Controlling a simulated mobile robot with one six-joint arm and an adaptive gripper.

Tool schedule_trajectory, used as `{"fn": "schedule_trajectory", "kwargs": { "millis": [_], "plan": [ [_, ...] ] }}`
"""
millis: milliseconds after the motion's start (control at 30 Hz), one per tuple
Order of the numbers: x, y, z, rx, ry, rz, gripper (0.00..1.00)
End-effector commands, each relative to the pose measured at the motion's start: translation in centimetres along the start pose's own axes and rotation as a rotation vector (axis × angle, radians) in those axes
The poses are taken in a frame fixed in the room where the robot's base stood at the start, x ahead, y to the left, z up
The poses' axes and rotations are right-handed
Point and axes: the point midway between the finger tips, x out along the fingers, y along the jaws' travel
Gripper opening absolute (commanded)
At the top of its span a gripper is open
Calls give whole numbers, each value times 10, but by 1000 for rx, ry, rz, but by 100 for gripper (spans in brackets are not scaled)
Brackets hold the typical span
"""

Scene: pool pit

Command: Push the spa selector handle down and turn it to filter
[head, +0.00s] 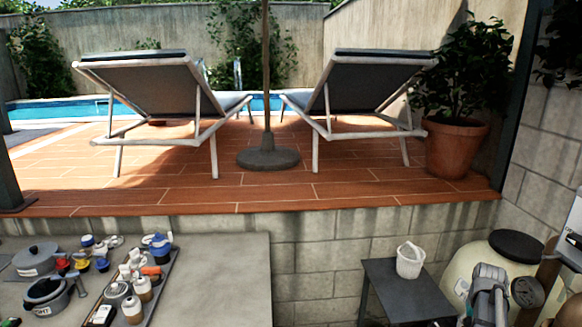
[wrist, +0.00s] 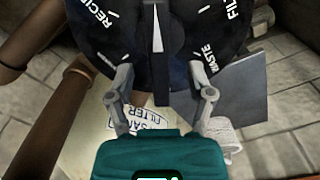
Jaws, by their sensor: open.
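In the wrist view a black round selector dial (wrist: 205,30) fills the top, with white labels reading "RECIRC…", "FIL…" and "WASTE". The selector handle (wrist: 158,70) is a dark bar across it, and a white pointer mark shows at its upper part. The pointer points up in the picture, between the "RECIRC…" and "FIL…" labels. My gripper (wrist: 163,80) is open, with one grey finger on each side of the handle. I cannot tell whether either finger touches it. The far part of the dial is cut off by the frame's top.
Below the dial is a cream tank with a "SAND FILTER" label (wrist: 150,118). Brown pipes (wrist: 40,110) run at the left. A small dark table (head: 395,290) with a white basket (head: 410,260) stands beside the tank (head: 462,262). A cluttered grey counter (head: 215,280) is at left.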

Motion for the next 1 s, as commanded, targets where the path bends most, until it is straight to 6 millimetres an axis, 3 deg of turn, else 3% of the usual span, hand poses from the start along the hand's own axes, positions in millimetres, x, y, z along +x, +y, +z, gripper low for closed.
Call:
{"fn": "schedule_trajectory", "kwargs": {
  "millis": [267,700,1000],
  "plan": [
    [-6,0,0,0,0,0,69],
    [-44,0,0,0,0,0,69],
    [-45,0,0,0,0,0,69]
  ]
}}
